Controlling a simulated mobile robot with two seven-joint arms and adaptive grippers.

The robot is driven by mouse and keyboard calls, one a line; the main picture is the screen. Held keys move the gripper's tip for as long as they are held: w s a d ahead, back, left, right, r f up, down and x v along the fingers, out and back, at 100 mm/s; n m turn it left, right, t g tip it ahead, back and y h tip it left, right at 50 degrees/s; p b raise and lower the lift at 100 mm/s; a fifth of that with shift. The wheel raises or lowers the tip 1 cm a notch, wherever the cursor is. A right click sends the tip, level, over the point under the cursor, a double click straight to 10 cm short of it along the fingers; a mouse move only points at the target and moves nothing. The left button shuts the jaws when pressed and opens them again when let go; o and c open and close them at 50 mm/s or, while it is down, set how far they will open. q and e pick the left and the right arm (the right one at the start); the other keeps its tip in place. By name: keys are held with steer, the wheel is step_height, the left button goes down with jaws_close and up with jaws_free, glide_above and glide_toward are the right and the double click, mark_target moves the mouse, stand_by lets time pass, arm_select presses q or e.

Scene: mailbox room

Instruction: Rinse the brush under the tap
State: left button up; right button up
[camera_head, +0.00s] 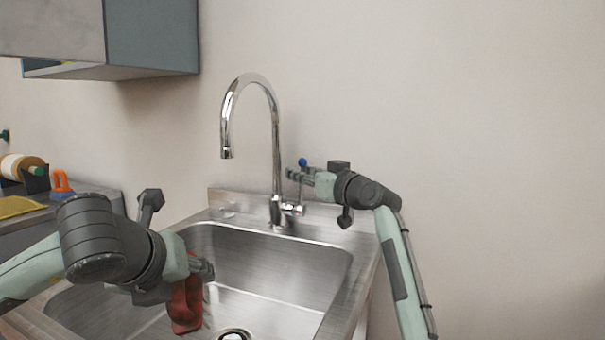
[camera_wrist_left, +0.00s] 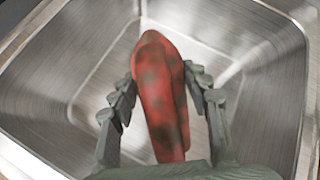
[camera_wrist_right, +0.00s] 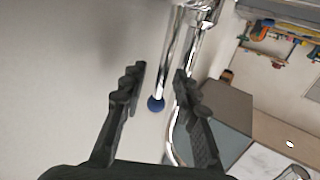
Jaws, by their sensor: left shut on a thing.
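The brush (camera_head: 186,306), red with dark stains, is held in my left gripper (camera_head: 203,270) over the left part of the sink basin (camera_head: 285,275). In the left wrist view the brush (camera_wrist_left: 160,90) stands between the fingers, over the bare metal basin. The chrome tap (camera_head: 277,150) rises behind the sink. Its spout end is above and right of the brush, and no water shows from it. My right gripper (camera_head: 303,176) is at the tap's lever with the blue knob (camera_head: 302,162). In the right wrist view the fingers are apart, with the blue knob (camera_wrist_right: 155,104) in the gap.
The drain (camera_head: 235,335) is at the basin's near edge. A wall cabinet (camera_head: 150,38) hangs upper left. A counter at left holds a tape roll (camera_head: 20,166), an orange-handled item (camera_head: 62,182) and a yellow cloth (camera_head: 18,207). The wall is close behind the tap.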

jaws_close()
stand_by(0.4)
arm_select(q)
step_height(320, 180, down, 2)
steer(key=b, duration=0.2)
steer(key=shift+f+b, duration=0.25)
steer(key=shift+b, duration=0.05)
arm_select(e)
steer(key=shift+s+a+f+n, duration=0.1)
steer(key=shift+s+f+n, duration=0.25)
steer(key=shift+n, duration=0.05)
arm_select(q)
steer(key=shift+f, duration=0.25)
arm_select(e)
steer(key=shift+s+a+r+t+y, duration=0.1)
steer(key=shift+s+t+y, duration=0.05)
steer(key=shift+t+y, duration=0.15)
arm_select(q)
steer(key=shift+r, duration=0.15)
arm_select(e)
steer(key=shift+r, duration=0.25)
jaws_free()
